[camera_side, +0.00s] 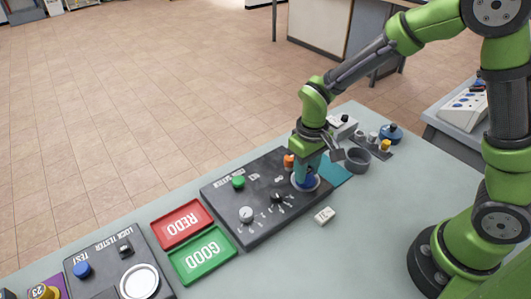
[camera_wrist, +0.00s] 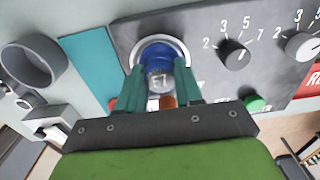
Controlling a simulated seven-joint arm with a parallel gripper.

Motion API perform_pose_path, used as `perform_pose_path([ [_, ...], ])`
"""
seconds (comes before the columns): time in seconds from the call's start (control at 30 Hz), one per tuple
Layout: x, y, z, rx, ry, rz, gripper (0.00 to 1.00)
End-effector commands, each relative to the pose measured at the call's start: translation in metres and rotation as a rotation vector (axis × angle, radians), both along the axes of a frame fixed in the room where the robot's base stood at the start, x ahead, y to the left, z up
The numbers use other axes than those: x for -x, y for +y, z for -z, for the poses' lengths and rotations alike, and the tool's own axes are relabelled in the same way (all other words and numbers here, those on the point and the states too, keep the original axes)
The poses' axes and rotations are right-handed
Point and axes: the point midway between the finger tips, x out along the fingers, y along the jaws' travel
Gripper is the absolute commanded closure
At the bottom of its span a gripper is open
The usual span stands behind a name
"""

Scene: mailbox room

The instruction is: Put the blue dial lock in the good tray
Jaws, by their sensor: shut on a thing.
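The blue dial lock (camera_wrist: 160,80) sits in a pale round ring on the dark panel (camera_wrist: 210,60), with a marking on its face that I cannot read surely. My gripper (camera_wrist: 160,88) has its teal fingers shut on both sides of it. In the side view my gripper (camera_side: 306,182) points down at the panel's right part, and the blue lock (camera_side: 312,186) is mostly hidden by the fingers. The green GOOD tray (camera_side: 190,268) lies left of the panel, with nothing seen in it.
The red REDO tray (camera_side: 182,223) lies behind the GOOD tray. The panel (camera_side: 225,203) has a green button (camera_side: 238,181) and knobs (camera_side: 247,214). A white labelled block (camera_side: 325,215) lies in front. A grey cup (camera_side: 357,158) and a blue-topped item (camera_side: 391,133) stand behind right.

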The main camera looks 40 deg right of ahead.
Motion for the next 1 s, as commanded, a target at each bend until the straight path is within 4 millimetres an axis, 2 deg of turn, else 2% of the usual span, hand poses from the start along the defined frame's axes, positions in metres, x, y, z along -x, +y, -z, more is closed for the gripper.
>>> perform_pose_path([
  [0.7,-0.001,0.0,-0.041,-0.001,-0.004,-0.001,0.95],
  [1.0,0.0,0.0,-0.045,0.0,-0.001,0.0,0.95],
])
